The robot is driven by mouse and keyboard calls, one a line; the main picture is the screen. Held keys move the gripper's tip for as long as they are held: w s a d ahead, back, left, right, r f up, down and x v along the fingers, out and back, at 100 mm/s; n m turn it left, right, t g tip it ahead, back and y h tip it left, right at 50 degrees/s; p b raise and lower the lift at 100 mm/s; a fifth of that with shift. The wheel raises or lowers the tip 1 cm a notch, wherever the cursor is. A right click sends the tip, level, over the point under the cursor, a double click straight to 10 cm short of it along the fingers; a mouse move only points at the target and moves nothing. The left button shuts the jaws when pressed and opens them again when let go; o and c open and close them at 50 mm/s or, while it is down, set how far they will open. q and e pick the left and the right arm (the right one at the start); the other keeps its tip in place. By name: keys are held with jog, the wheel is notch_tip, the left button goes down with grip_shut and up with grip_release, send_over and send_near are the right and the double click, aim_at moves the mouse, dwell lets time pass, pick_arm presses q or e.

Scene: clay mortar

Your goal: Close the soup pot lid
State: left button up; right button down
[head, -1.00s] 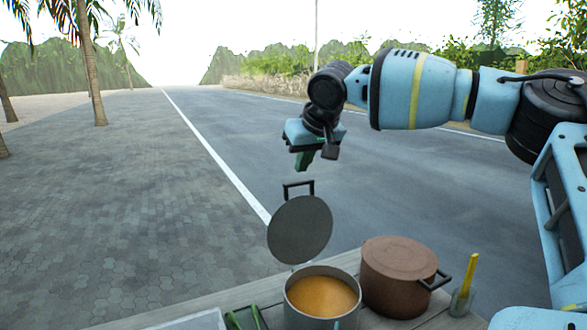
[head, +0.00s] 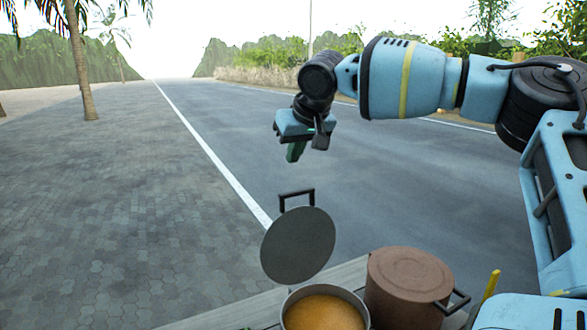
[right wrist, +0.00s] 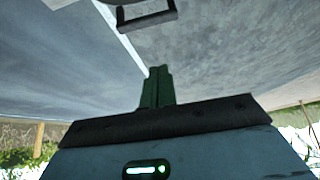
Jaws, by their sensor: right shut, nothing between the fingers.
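The soup pot (head: 290,302) is a light metal pot of orange soup at the bottom of the head view. Its round grey lid (head: 298,246) stands open, tilted up behind the pot, with a dark bar handle (head: 296,199) at its top. The handle also shows at the top of the right wrist view (right wrist: 146,16). My right gripper (head: 296,152) hangs above the lid and its handle, apart from them. Its green fingers (right wrist: 158,88) are together with nothing between them. My left gripper is not in view.
A brown lidded pot (head: 408,277) with a dark side handle stands right beside the soup pot. A yellow-handled utensil (head: 491,284) is further right. The table's far edge (head: 225,308) is wooden. The space above the lid is open.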

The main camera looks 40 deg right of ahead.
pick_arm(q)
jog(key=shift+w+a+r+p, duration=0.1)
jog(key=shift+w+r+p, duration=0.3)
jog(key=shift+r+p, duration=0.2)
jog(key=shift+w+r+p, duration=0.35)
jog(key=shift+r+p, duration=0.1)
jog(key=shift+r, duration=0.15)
pick_arm(e)
notch_tip(320, 180, down, 8)
jog(key=w, duration=0.1)
jog(key=shift+d+r, duration=0.2)
jog(key=shift+d, duration=0.05)
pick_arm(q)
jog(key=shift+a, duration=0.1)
